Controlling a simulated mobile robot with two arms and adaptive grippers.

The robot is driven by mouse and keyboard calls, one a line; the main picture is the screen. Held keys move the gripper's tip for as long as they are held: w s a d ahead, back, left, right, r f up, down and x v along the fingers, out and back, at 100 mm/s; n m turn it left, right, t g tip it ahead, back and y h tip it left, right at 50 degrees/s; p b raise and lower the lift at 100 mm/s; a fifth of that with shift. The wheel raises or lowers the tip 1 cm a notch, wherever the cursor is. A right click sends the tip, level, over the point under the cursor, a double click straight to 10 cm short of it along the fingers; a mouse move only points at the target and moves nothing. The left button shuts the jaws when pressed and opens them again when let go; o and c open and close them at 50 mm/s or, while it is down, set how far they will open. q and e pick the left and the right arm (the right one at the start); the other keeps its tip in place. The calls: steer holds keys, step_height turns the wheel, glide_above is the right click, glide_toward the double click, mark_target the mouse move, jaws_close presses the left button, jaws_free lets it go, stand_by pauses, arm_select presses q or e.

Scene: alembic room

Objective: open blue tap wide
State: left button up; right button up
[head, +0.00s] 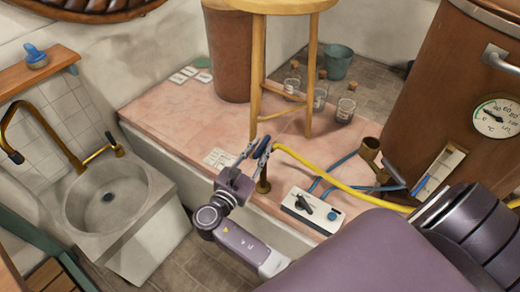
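My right gripper (259,145) is in the middle of the view, over the pink tiled platform. Its two fingers stand apart, pointing away from me, at the top of a short brass post (263,183). A blue part (263,147) shows at the right finger; I cannot tell if it is the tap's handle or part of the finger, or whether they touch. A yellow hose (310,164) starts just right of the fingers. My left gripper is not in view.
A white box (300,203) with a black lever and blue knob stands right of the gripper. A wooden stool (258,60) stands behind it. A copper vessel with a dial (495,118) is at the right. A stone sink (108,195) is at the left.

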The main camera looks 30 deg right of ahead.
steer(key=shift+o, duration=0.7)
steer(key=shift+s+a+f, duration=0.1)
steer(key=shift+s+a, duration=0.1)
steer(key=shift+a, duration=0.15)
steer(key=v, duration=0.6)
steer(key=shift+s+a, duration=0.2)
steer(key=shift+a, duration=0.15)
